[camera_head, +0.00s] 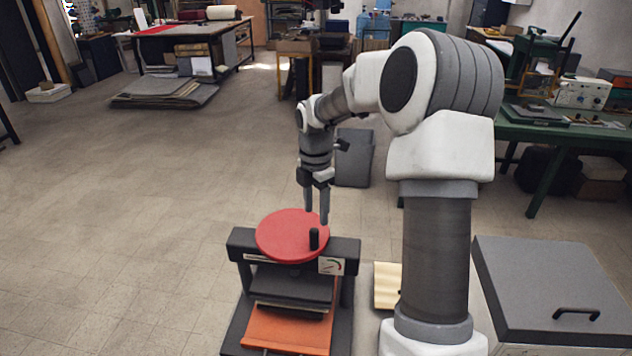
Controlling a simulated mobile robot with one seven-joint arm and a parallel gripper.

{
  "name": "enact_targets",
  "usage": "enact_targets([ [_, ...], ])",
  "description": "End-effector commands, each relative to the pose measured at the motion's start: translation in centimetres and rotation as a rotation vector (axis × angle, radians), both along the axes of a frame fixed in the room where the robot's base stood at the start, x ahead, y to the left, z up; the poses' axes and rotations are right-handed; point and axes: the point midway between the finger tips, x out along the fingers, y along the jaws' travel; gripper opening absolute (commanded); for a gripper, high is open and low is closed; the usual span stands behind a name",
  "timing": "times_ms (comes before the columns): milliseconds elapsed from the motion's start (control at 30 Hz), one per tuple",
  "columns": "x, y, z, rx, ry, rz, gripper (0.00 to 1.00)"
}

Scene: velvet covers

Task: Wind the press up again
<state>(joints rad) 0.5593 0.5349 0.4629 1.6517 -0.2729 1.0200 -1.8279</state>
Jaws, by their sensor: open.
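The press (349,256) is a dark frame at the bottom centre of the head view. A red round handwheel (280,232) lies flat on its top, with a short black upright knob (314,239) near its front right edge. My gripper (316,218) points down, open and empty, over the wheel's right part, just above and behind the knob.
A pale wooden block (386,286) lies right of the press, partly behind my arm. A grey-lidded box (545,285) with a black handle stands at the lower right. A green bench (560,135) stands behind it. The floor to the left is clear.

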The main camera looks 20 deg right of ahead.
Motion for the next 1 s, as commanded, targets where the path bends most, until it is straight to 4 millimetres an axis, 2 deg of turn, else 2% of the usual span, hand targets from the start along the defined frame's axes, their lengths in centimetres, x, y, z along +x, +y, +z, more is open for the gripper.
enact_targets([
  [100, 0.1, -0.1, 3.0, -0.002, -0.005, -0.002, 0.6],
  [333, 0.1, -0.1, 7.2, -0.002, -0.004, -0.001, 0.6],
  [500, 0.1, 0.0, 8.5, 0.0, -0.001, -0.001, 0.6],
  [800, 0.0, 0.0, 8.7, 0.0, -0.001, -0.001, 0.6],
  [900, 0.0, 0.2, 8.5, -0.006, 0.002, 0.002, 0.42],
  [1000, -0.2, 1.3, 7.8, -0.033, 0.014, 0.013, 0.24],
])
